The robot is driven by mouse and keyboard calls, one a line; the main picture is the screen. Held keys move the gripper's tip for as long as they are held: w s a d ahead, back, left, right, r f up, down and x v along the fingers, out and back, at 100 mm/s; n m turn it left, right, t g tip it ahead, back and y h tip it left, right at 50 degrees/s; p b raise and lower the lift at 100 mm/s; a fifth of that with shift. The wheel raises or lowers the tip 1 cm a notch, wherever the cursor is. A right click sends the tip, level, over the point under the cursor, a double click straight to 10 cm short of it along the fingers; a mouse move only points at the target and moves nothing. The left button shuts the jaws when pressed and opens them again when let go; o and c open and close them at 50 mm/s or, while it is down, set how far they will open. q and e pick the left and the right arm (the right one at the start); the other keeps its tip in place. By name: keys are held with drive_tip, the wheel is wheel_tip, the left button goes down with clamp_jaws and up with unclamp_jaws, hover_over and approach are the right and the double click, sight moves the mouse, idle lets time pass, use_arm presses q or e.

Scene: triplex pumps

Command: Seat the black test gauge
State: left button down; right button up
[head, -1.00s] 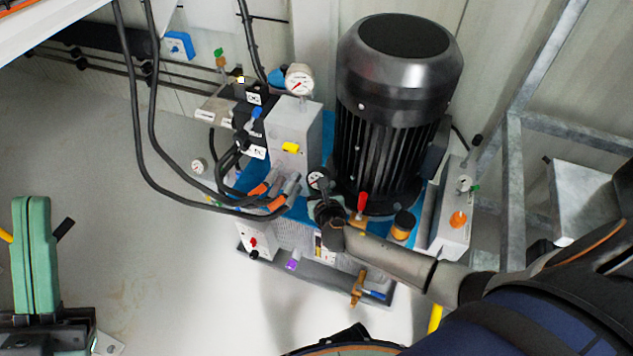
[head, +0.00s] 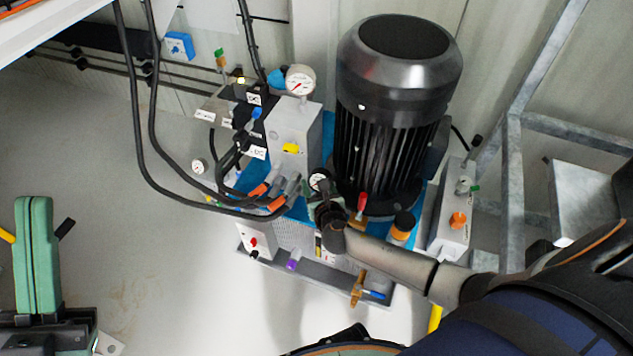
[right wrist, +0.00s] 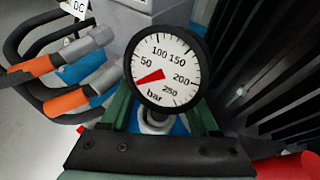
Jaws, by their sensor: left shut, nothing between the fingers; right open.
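The black test gauge (right wrist: 165,70), with a black rim, white face and red needle, shows in the right wrist view. It stands on a metal stem above a light metal fitting (right wrist: 155,122). It also shows small in the head view (head: 319,181), in front of the motor. My right gripper (right wrist: 163,108) is open, with one green finger on each side of the gauge's lower part; I cannot tell whether either touches it. Where the stem meets the fitting is partly hidden. My left gripper (head: 34,203) is shut and empty at the far left, away from the pump.
The black motor (head: 392,120) stands close behind the gauge. Hoses with orange collars (head: 277,203) lie just left of it, and a red-handled valve (head: 361,203) is to its right. A steel-rimmed gauge (head: 300,81) tops the grey block. The floor at left is clear.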

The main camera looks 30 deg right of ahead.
drive_tip(key=p+v, duration=0.2)
drive_tip(key=shift+s+r, duration=0.2)
drive_tip(key=shift+r, duration=0.2)
drive_tip(key=shift+p+v, duration=0.65)
drive_tip(key=shift+v, duration=0.3)
use_arm(q)
drive_tip(key=w+a+f+n+g+y+p, duration=0.1)
drive_tip(key=w+f+n+y, duration=0.4)
drive_tip(key=w+f+y, duration=0.1)
drive_tip(key=shift+a+f+n+g+y, duration=0.3)
drive_tip(key=shift+f+y, duration=0.45)
drive_tip(key=shift+y, duration=0.25)
use_arm(e)
drive_tip(key=shift+v, duration=1.25)
use_arm(q)
drive_tip(key=shift+w+r, duration=0.1)
use_arm(e)
drive_tip(key=shift+a+f, duration=0.2)
drive_tip(key=shift+a, duration=0.05)
